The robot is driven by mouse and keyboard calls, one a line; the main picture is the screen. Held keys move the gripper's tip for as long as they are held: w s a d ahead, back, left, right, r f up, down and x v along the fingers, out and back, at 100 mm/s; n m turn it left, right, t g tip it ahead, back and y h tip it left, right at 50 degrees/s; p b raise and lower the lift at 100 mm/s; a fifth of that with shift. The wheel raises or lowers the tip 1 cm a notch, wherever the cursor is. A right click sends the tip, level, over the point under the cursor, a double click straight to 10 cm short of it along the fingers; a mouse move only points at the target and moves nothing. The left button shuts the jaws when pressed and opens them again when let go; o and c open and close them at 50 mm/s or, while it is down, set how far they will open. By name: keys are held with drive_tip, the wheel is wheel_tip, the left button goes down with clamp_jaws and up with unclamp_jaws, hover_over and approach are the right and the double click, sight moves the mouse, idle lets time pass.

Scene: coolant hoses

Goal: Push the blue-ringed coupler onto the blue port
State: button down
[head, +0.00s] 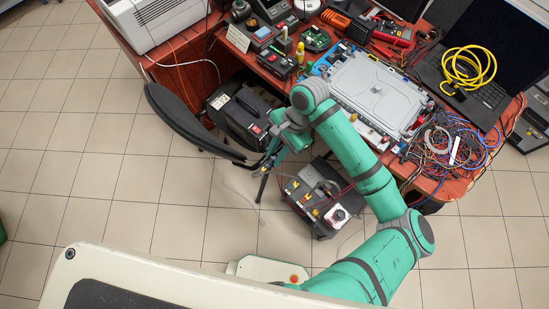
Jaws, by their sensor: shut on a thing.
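My gripper (268,163) is at the end of my green arm, left of the middle of the head view. It points down and to the left, beside the black chair's armrest. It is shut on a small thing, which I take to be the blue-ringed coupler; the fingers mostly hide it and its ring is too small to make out. A dark grey unit (318,196) with yellow fittings, a red-and-white part and hoses stands on the floor, below and right of my gripper. I cannot make out the blue port.
A red-brown workbench (195,72) holds a grey case (372,88), tools, tangled cables (452,145) and a laptop with a yellow cable coil (468,67). A black chair (178,113) stands close left of my gripper. A black box (240,117) is behind it. Tiled floor at left is clear.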

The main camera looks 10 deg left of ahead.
wheel_tip(320, 180, up, 8)
drive_tip(key=w, duration=0.1)
drive_tip(key=r, duration=0.1)
hover_over(339, 99)
drive_tip(key=s, duration=0.2)
drive_tip(key=shift+a+r, duration=0.2)
drive_tip(key=shift+a, duration=0.15)
drive_tip(key=f, duration=0.3)
drive_tip(key=shift+w+d+f, duration=0.15)
drive_tip(key=shift+d+f, duration=0.05)
drive_tip(key=shift+f, duration=0.55)
drive_tip(key=shift+f, duration=1.45)
idle(3.2)
